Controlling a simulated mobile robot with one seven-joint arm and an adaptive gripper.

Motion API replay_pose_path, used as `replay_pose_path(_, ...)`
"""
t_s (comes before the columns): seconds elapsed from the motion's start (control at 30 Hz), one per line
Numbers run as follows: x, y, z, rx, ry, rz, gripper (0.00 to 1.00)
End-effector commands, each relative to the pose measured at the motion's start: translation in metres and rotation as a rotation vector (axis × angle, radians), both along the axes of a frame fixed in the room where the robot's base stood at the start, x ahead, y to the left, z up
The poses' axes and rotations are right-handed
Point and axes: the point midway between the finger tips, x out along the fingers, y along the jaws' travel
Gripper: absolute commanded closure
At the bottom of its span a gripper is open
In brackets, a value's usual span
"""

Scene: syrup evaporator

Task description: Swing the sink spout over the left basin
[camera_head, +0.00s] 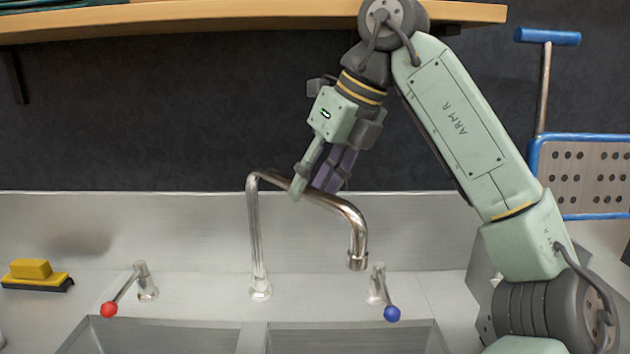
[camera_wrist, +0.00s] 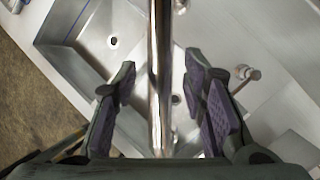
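The chrome spout (camera_head: 345,212) rises from the ledge between the two basins and points to the right. Its downturned outlet (camera_head: 357,262) is on the right basin's side. The left basin (camera_head: 165,338) and right basin (camera_head: 350,340) show only at their back parts. My gripper (camera_head: 312,190) is at the spout's upper tube, with one finger on each side. In the wrist view the spout (camera_wrist: 160,60) runs between the open fingers (camera_wrist: 160,85), with gaps visible on both sides. The outlet is hidden in that view.
A red-knobbed tap handle (camera_head: 109,309) stands left of the spout, a blue-knobbed one (camera_head: 391,313) to its right. A yellow sponge brush (camera_head: 35,275) lies far left. A wooden shelf (camera_head: 220,15) hangs above. A blue-framed perforated panel (camera_head: 590,175) stands right.

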Motion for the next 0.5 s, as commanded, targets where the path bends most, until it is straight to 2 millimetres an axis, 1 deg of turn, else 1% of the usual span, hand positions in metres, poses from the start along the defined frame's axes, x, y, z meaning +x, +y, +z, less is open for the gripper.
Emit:
replay_pose_path(0.03,0.0,-0.0001,0.0001,0.0,0.0,0.0,0.66)
replay_pose_path(0.07,0.0,-0.0001,0.0001,0.0,0.0,0.0,0.68)
replay_pose_path(0.5,0.0,-0.0003,0.0001,0.0,0.0,0.0,0.98)
